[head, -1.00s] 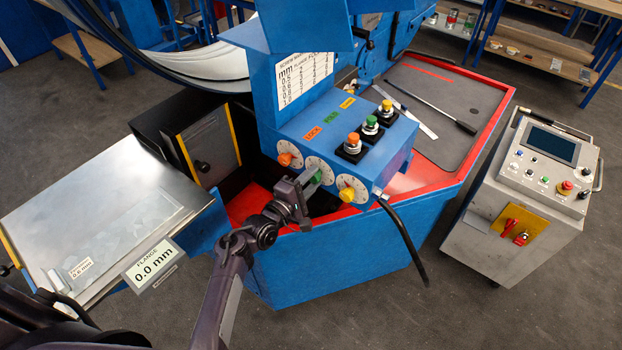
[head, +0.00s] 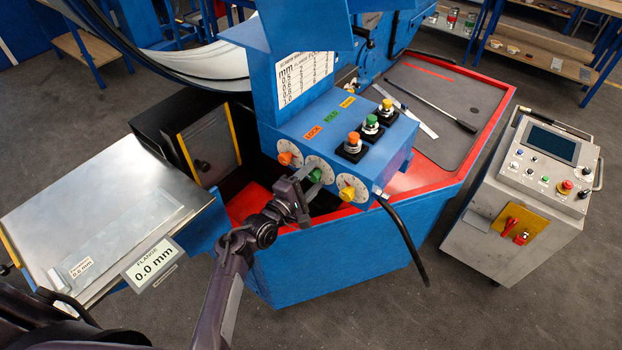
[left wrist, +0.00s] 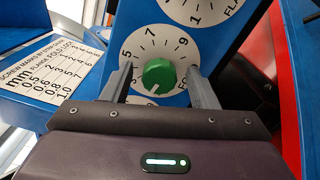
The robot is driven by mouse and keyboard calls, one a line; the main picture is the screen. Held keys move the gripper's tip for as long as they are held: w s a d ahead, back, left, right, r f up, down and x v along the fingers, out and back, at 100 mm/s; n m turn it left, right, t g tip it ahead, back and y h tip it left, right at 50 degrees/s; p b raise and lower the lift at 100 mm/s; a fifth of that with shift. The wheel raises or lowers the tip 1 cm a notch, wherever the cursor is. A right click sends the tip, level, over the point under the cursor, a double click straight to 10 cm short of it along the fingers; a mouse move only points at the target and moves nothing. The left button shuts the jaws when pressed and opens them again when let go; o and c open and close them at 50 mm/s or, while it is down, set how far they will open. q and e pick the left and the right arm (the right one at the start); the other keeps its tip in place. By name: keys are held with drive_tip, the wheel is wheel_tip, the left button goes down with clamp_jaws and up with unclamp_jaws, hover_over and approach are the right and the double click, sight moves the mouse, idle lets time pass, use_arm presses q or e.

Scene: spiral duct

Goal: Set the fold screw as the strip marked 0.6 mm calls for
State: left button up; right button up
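The green fold knob (left wrist: 159,75) sits on a white numbered dial (left wrist: 160,48); its white mark points toward the bottom in the left wrist view. My left gripper (left wrist: 158,78) has its fingers on either side of the knob, with gaps showing between fingers and knob. In the head view the left gripper (head: 307,190) partly covers that dial and the green knob (head: 315,175). A small label (head: 80,267), seemingly 0.6 mm, lies on the metal table at left. My right gripper is not in view.
An orange knob (head: 286,158) and a yellow knob (head: 347,193) flank the green one. Push buttons (head: 371,124) stand on the blue box above. A control cart (head: 530,190) stands further right.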

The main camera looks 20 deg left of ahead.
use_arm(q)
drive_tip(key=b+v, duration=0.2)
drive_tip(key=v, duration=0.5)
drive_tip(key=shift+s+a, duration=0.15)
drive_tip(key=shift+s, duration=0.2)
